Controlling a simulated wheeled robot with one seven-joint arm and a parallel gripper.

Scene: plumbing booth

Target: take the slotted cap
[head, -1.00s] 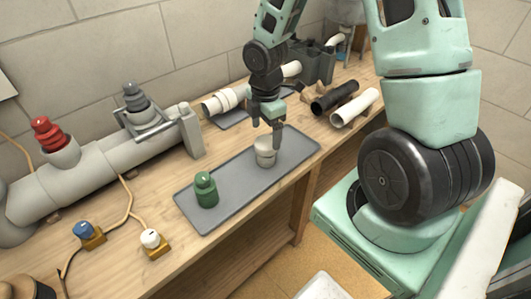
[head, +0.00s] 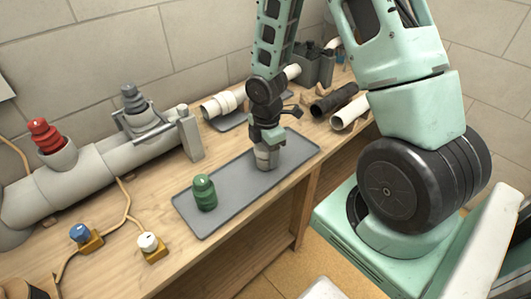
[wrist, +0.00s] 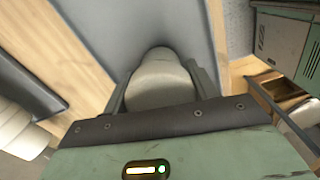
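A pale beige-grey cap (head: 265,161) stands upright on the grey tray (head: 222,214), toward its right part. My gripper (head: 267,147) is lowered over it from above and hides its top. In the wrist view the pale cap (wrist: 160,82) lies between the two fingers of my gripper (wrist: 160,85), which are spread one on each side. I cannot tell whether they touch it. A green stepped cap (head: 205,193) stands on the left part of the tray. I cannot make out a slot on the pale cap.
Behind the tray runs a grey pipe (head: 90,180) with a red stepped plug (head: 46,136) and a clamped grey plug (head: 133,100). Blue (head: 80,233) and white (head: 149,242) valves sit at front left. Black (head: 333,98) and white (head: 351,111) pipe pieces lie right.

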